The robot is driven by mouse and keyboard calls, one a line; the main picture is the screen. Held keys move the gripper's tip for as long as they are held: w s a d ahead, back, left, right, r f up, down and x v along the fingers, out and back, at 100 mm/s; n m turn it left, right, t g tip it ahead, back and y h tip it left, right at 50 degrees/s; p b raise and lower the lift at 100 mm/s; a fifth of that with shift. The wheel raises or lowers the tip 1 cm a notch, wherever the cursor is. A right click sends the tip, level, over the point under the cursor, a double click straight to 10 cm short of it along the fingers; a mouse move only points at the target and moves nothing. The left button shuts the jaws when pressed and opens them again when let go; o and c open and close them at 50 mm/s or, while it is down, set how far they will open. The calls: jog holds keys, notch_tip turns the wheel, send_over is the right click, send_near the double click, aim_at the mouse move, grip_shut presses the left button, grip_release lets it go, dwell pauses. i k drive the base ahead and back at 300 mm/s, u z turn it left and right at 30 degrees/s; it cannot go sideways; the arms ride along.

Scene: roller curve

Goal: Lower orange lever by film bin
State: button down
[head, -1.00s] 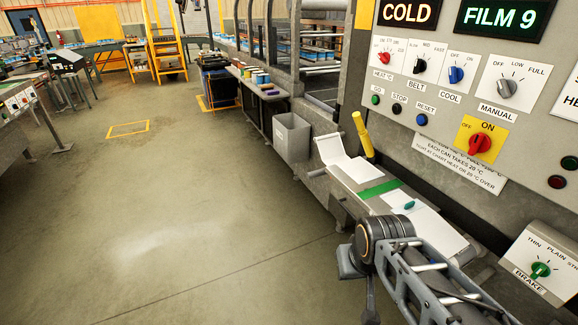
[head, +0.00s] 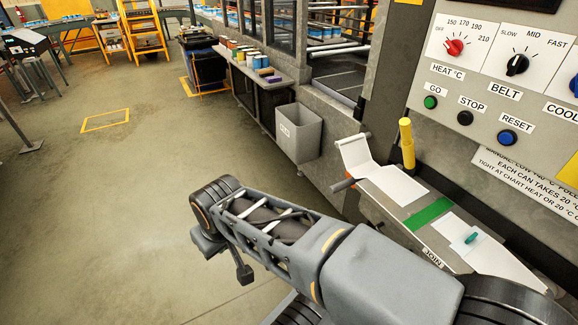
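A yellow upright lever (head: 407,145) stands at the back edge of the film joining table (head: 405,205), below the control panel. My gripper's fingertips cannot be made out.
The control panel (head: 490,75) with knobs and buttons rises at the right. White film, a green strip (head: 428,216) and a small teal object (head: 470,238) lie on the table. A shelf with several coloured tubs (head: 255,65) stands behind the bin.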

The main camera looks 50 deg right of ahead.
aim_at(350, 182)
jog(key=z, duration=0.3)
jog(key=i, duration=1.5)
jog(key=z, duration=1.15)
jog(key=i, duration=0.5)
jog(key=z, duration=0.3)
